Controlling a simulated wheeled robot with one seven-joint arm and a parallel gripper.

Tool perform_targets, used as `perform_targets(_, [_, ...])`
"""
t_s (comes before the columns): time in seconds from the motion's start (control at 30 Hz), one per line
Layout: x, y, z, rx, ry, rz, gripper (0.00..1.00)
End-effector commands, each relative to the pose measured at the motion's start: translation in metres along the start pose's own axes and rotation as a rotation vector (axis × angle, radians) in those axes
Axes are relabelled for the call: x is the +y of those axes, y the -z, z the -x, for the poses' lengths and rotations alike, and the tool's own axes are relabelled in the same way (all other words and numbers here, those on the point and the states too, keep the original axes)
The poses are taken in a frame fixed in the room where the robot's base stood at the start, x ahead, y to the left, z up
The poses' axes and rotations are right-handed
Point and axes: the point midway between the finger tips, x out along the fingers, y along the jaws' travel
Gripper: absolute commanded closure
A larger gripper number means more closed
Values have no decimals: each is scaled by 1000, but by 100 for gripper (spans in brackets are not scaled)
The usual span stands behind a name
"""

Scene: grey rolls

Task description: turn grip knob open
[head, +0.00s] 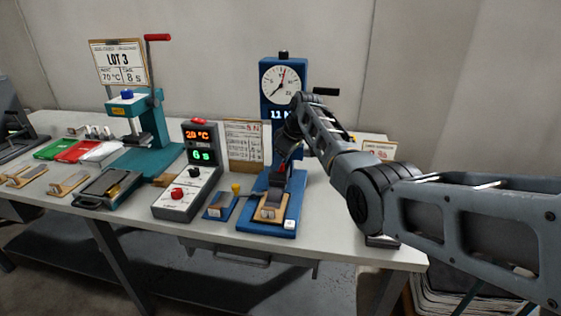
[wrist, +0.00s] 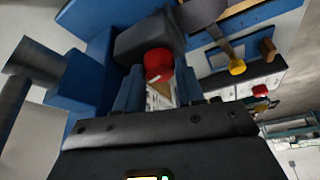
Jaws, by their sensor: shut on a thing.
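A blue test stand (head: 265,218) with a round dial (head: 281,82) stands at the middle right of the table. Its red grip knob (head: 282,169) is small in the head view, close to my gripper (head: 284,160). In the wrist view the red grip knob (wrist: 158,64) sits between the fingertips of my gripper (wrist: 160,78), in front of a dark block (wrist: 150,38). The fingers are shut on the knob. A tan block (head: 270,209) lies on the stand's base below. The knob's marking is too small to read.
A grey control box (head: 187,195) with red and black knobs stands to the left. A small blue plate (head: 220,206) and a yellow knob (head: 236,188) lie between it and the stand. A teal press (head: 150,140) and trays are further left.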

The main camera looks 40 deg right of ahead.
Motion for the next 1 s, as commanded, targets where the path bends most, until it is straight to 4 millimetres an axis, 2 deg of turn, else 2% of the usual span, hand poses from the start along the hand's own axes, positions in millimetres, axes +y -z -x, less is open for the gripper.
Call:
perform_targets(0.17, [0, 0, 0, -1, -1, -1, 93])
perform_targets(0.2, [0, 0, 0, -1, -1, -1, 58])
perform_targets(0.43, [0, 0, 0, 0, -1, -2, 37])
perform_targets(0.83, [0, 0, 0, 0, -2, -6, 37])
perform_targets(1.0, [-2, 1, 2, -1, -26, -67, 37])
